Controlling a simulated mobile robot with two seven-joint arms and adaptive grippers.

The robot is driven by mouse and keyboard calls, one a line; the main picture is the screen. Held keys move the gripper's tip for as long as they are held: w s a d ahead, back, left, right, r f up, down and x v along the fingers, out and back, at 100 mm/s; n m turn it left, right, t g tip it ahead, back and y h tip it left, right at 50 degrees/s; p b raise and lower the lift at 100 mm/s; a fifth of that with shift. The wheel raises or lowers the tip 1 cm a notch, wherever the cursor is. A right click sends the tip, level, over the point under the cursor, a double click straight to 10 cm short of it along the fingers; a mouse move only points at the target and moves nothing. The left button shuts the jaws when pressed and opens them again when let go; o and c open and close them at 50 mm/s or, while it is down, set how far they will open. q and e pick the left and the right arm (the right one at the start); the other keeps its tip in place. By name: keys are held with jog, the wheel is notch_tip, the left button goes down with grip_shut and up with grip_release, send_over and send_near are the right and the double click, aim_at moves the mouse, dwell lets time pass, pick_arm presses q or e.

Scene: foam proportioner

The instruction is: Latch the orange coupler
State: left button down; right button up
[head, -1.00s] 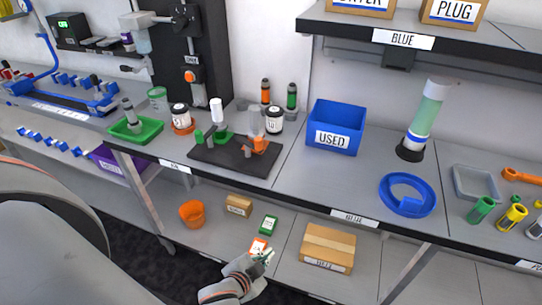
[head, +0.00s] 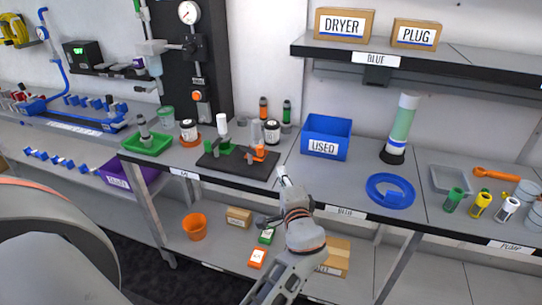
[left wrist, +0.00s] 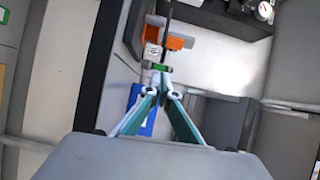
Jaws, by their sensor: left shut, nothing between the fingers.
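The orange coupler (head: 259,153) sits at the right end of a black base plate (head: 228,161) on the bench, beside a clear cylinder. A green coupler (head: 217,148) is on the left of the same plate. My left gripper (head: 282,171) is just right of the plate, near the bench's front edge, apart from the orange coupler. In the left wrist view its fingers (left wrist: 161,83) are shut and empty, with an orange part (left wrist: 178,43) beyond the tips. I cannot tell whether the orange coupler's latch is open. My right gripper is not in view.
A blue USED bin (head: 327,138) stands right of the plate. Black-capped white jars (head: 272,132) stand behind it. A green tray (head: 147,144) is to the left. The lower shelf holds an orange bucket (head: 194,226) and boxes.

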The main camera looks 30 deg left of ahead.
pick_arm(q)
jog(key=shift+w+d+r, duration=0.35)
jog(key=shift+w+r, duration=0.15)
jog(key=shift+w, duration=0.05)
jog(key=shift+d+r, duration=0.25)
jog(key=shift+r, duration=0.1)
jog(key=shift+w, duration=0.1)
jog(key=shift+w+a, duration=0.35)
jog(key=shift+a, duration=0.05)
jog(key=p+x, duration=0.1)
jog(key=x, duration=0.7)
jog(key=shift+w+a+r, duration=0.1)
jog(key=shift+w+r, duration=0.05)
jog(key=shift+r, duration=0.05)
jog(key=shift+a+f, duration=0.1)
jog(key=shift+a, duration=0.25)
jog(key=s, duration=0.1)
jog(key=s+a+p, duration=0.1)
jog(key=shift+s+a+p, duration=0.1)
jog(key=shift+s+p, duration=0.15)
jog(key=shift+p, duration=0.05)
jog(key=shift+s+a, duration=0.2)
jog(key=shift+s, duration=0.1)
